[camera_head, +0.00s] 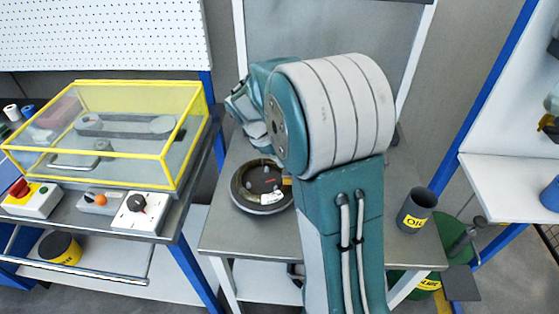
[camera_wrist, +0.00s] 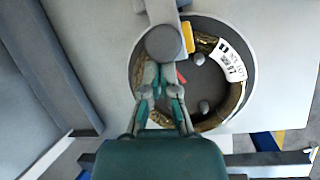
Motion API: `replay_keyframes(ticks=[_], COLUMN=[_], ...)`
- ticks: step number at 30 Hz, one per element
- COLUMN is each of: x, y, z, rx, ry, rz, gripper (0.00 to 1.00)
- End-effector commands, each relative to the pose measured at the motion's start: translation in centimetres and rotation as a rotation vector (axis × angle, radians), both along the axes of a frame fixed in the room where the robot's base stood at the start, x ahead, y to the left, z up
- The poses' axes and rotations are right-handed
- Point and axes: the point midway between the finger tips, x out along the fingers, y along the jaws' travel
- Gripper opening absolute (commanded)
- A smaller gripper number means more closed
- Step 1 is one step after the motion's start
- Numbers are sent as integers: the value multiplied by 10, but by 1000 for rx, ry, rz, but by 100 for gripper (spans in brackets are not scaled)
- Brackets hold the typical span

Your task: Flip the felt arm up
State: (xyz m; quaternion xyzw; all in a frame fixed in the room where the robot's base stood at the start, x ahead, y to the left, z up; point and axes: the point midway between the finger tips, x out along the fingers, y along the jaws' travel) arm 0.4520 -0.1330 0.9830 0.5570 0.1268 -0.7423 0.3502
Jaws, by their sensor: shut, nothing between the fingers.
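In the wrist view a round dark dish (camera_wrist: 247,100) holds a bronze-coloured coil (camera_wrist: 211,120) with a white printed label (camera_wrist: 230,62). A grey bar with a round grey end (camera_wrist: 164,43) reaches over the dish's left part; it looks like the felt arm, lying low. A yellow block (camera_wrist: 187,37) sits beside it. My gripper (camera_wrist: 162,72) is shut and empty, its tips right at the near edge of the round end; I cannot tell whether they touch. In the head view the dish (camera_head: 240,201) is on the table, and my arm hides much of the area behind it.
The grey table (camera_head: 230,235) has bare room in front of the dish. A dark OIL cup (camera_head: 416,209) stands at its right. A yellow-framed clear case (camera_head: 120,155) and control boxes (camera_head: 140,213) are on the left bench. A blue post (camera_head: 490,95) rises at right.

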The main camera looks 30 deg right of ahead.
Motion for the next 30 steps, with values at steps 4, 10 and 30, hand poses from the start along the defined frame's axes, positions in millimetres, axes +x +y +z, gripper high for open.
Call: replay_keyframes(ticks=[4, 10, 30], x=[-1, -4, -22], y=[-2, -6, -33], z=[3, 11, 37], rx=[30, 105, 496], ry=[-21, -73, -337], rz=[-1, -5, -9], gripper=[0, 0, 0])
